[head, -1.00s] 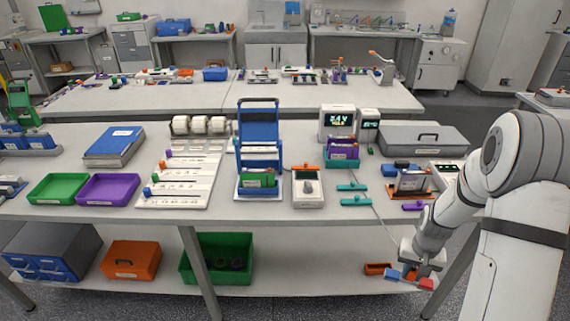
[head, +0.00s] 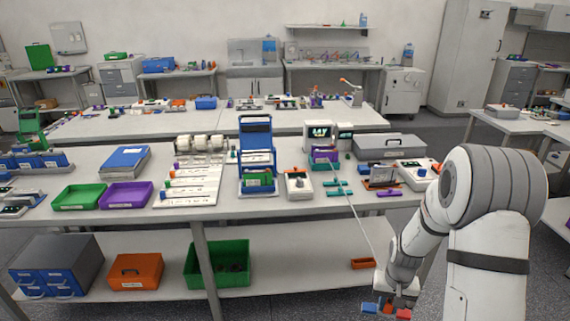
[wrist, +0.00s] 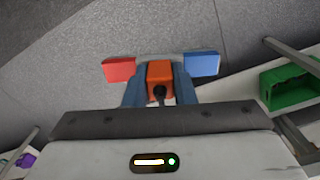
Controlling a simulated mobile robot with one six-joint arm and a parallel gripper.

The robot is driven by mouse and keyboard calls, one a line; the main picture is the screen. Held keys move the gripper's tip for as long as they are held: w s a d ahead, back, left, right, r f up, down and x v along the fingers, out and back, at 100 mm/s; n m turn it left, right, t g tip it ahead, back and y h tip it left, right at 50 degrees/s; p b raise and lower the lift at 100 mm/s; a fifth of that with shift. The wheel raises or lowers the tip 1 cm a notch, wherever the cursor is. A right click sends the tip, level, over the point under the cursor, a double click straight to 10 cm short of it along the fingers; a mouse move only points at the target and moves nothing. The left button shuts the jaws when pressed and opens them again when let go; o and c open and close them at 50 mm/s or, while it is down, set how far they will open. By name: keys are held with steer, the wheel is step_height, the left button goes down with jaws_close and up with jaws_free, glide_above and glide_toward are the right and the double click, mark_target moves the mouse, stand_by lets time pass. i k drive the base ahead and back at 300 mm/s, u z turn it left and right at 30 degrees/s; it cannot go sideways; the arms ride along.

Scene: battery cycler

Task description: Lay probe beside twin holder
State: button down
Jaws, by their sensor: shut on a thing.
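The probe (head: 388,309) has an orange body, with a blue block on one side and a red block on the other. My gripper (head: 391,304) is shut on its orange body, low in front of the bench's right end. The wrist view shows the orange body (wrist: 160,77) between my two blue-grey fingers, with the red block left and the blue block right. A thin pale cable runs from my gripper up to the bench top. Which bench item is the twin holder I cannot tell; an orange-based grey stand (head: 383,176) and teal pieces (head: 338,188) are near the cable.
The bench top (head: 290,209) has some bare room along its front edge. A purple piece (head: 388,193) lies near its right end. A small orange tray (head: 362,264) and a green bin (head: 218,263) are on the lower shelf. A display unit (head: 320,134) stands behind.

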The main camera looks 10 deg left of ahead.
mark_target(290, 159)
steer(key=u, duration=0.6)
steer(key=i, duration=1)
steer(key=u, duration=0.05)
